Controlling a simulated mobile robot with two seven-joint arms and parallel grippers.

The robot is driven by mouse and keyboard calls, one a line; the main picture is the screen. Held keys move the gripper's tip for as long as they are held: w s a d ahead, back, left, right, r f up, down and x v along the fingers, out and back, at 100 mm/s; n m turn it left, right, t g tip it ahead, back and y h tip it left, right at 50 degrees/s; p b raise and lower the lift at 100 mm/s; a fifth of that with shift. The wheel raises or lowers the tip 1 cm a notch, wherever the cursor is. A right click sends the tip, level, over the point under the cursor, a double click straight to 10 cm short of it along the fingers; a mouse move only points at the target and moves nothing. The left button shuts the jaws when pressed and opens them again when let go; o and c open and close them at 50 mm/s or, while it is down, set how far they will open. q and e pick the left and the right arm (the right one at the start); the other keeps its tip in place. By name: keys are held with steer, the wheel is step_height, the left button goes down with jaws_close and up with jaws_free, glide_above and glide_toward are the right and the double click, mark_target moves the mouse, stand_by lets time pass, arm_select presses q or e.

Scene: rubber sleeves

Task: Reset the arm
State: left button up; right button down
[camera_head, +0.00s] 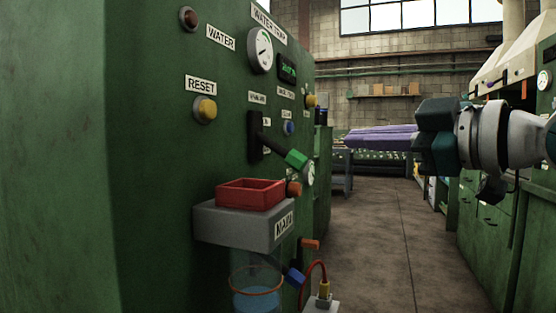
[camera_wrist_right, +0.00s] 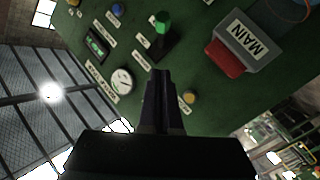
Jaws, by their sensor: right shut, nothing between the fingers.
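My right gripper (camera_head: 350,139) comes in from the right in the head view, its purple fingers together, pointing left toward the green panel. It is empty and held in the air, apart from the panel. In the right wrist view its dark fingers (camera_wrist_right: 160,74) are closed together, with the panel beyond them. The arm behind it (camera_head: 510,135) is grey and dark teal. A yellow button (camera_head: 205,109) under a RESET label sits on the panel at the left; a yellow button (camera_wrist_right: 189,97) also shows beside the fingertips in the wrist view. My left gripper is in neither view.
The green machine (camera_head: 150,150) fills the left, with a gauge (camera_head: 261,50), a green-handled lever (camera_head: 295,158) and a red tray (camera_head: 250,192) on a grey box (camera_head: 240,224). Green cabinets (camera_head: 485,225) stand at the right. The floor aisle (camera_head: 385,230) between is clear.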

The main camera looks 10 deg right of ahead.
steer(key=s+a+f+m+g+h+p, duration=0.1)
steer(key=s+a+f+g+p, duration=0.15)
steer(key=s+p, duration=0.35)
steer(key=s+a+f+m+g+h+p, duration=0.1)
steer(key=s+a+f+m+g+p, duration=0.2)
steer(key=p, duration=0.4)
steer(key=s+d+r+m+g+h+p, duration=0.25)
steer(key=s+p, duration=0.45)
steer(key=s, duration=0.4)
steer(key=s+d+r+m+g+h+p, duration=0.1)
steer(key=s+m+g+h+p, duration=0.25)
steer(key=s+p, duration=0.6)
step_height(320, 180, up, 36)
steer(key=s+p, duration=0.2)
steer(key=p, duration=3.2)
steer(key=shift+r+g, duration=0.15)
steer(key=shift+g, duration=0.2)
